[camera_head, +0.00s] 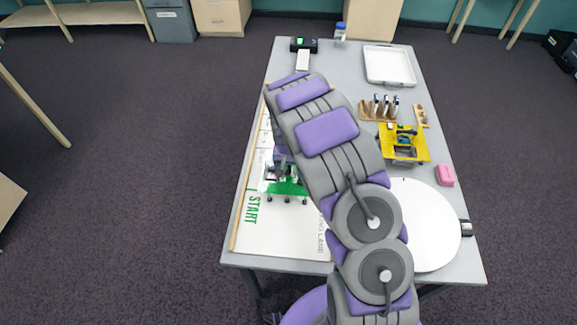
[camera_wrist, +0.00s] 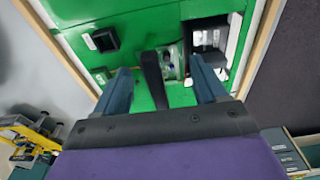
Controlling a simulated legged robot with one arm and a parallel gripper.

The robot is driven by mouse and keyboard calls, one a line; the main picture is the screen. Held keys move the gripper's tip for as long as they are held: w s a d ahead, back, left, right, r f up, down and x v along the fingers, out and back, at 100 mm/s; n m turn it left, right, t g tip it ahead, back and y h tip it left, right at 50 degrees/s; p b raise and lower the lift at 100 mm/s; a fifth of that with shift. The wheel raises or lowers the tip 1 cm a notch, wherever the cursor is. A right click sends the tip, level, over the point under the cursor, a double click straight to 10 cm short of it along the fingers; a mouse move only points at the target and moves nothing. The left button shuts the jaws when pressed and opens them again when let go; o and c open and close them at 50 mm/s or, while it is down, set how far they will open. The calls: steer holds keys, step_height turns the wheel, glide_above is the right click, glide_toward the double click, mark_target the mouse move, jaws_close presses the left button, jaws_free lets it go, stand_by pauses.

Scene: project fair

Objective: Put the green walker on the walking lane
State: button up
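The green walker (camera_head: 290,187) has a flat green body with small dark feet and stands over the walking lane (camera_head: 285,235), a white board marked START. I cannot tell whether all its feet touch the board. In the wrist view the green body (camera_wrist: 60,20) fills the upper part, with a black upright handle (camera_wrist: 153,78) and a small electronics block on it. My gripper (camera_wrist: 160,68) is directly above the walker, its two fingers apart on either side of the handle, with gaps visible. In the head view my arm hides part of the lane, and the fingertips are hard to make out.
A yellow walker (camera_head: 415,152) stands to the right, beside a wooden tool rack (camera_head: 372,110). A white round disc (camera_head: 425,230), a pink block (camera_head: 445,176), a white tray (camera_head: 390,66) and a bottle (camera_head: 340,32) are also on the table (camera_head: 335,60). A wooden rail (camera_head: 243,200) edges the lane's left side.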

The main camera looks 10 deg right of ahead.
stand_by(0.3)
steer(key=r+p, duration=0.1)
steer(key=r, duration=0.2)
steer(key=s+r, duration=0.1)
steer(key=r, duration=0.3)
steer(key=r+p, duration=0.1)
steer(key=r, duration=0.3)
steer(key=shift+s+a+r+p, duration=0.15)
steer(key=shift+a+r+p, duration=0.05)
steer(key=shift+r+p, duration=0.1)
steer(key=s+d+r+g, duration=0.1)
steer(key=s+d+r, duration=0.1)
steer(key=s+r, duration=1.35)
steer(key=s+r+n, duration=0.1)
steer(key=s, duration=0.7)
steer(key=s+r+n+g, duration=0.1)
steer(key=s, duration=0.8)
steer(key=s+a+r+n+g, duration=0.1)
steer(key=s+r, duration=0.1)
steer(key=s, duration=0.6)
steer(key=shift+s+a+n, duration=0.1)
steer(key=shift+s+n, duration=0.2)
